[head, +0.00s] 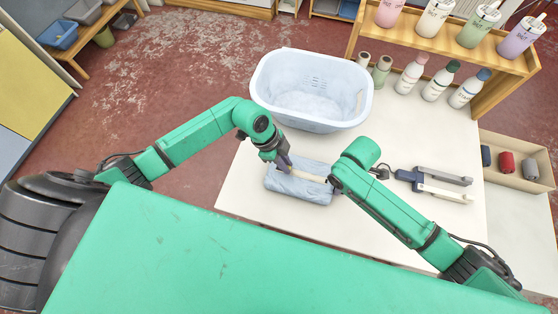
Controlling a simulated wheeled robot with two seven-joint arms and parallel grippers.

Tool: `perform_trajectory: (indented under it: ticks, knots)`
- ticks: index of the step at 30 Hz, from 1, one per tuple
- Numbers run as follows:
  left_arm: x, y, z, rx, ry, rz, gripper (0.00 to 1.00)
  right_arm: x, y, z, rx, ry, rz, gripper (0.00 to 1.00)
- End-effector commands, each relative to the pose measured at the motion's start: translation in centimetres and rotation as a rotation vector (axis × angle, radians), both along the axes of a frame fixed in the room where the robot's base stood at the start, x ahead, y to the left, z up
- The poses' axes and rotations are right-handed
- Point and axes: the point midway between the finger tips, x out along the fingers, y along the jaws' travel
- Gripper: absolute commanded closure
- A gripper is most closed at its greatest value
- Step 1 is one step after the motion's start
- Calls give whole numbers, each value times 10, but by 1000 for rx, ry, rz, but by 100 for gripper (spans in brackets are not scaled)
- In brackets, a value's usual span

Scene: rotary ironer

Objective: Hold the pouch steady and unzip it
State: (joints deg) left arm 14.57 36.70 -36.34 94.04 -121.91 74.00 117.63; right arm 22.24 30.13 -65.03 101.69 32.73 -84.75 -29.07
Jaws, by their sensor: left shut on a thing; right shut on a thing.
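The grey-blue pouch (300,190) lies flat near the front left of the white table. My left gripper (287,165) comes down on the pouch's upper left part and is shut on it. My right gripper (328,181) is at the pouch's right end and is shut there, largely hidden behind my own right arm. A pale strip runs along the pouch's top between the two grippers. The zip pull is too small or hidden to make out, so I cannot tell which gripper has it.
A pale blue basin (312,118) stands behind the pouch. A two-pronged tool (412,178) lies to the right. Several bottles (437,80) stand at the back right under a wooden shelf (462,48). A box of rolls (513,182) sits at the far right. The table's front left is bare.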

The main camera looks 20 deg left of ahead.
Motion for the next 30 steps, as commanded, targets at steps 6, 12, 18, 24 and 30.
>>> perform_trajectory:
  ticks: [6,12,18,24,30]
  knots:
    - [0,-65,1,-5,-2,-5,100,0,1,0,3,0,2,100]
    - [0,-106,1,-3,-1,-3,100,0,2,0,4,0,2,100]
    - [0,-114,1,0,-3,-1,100,0,2,0,5,0,2,100]
    - [0,-114,1,-1,-2,-2,80,0,3,0,6,0,3,100]
    - [0,-113,1,-1,-2,-1,52,0,2,0,5,0,2,100]
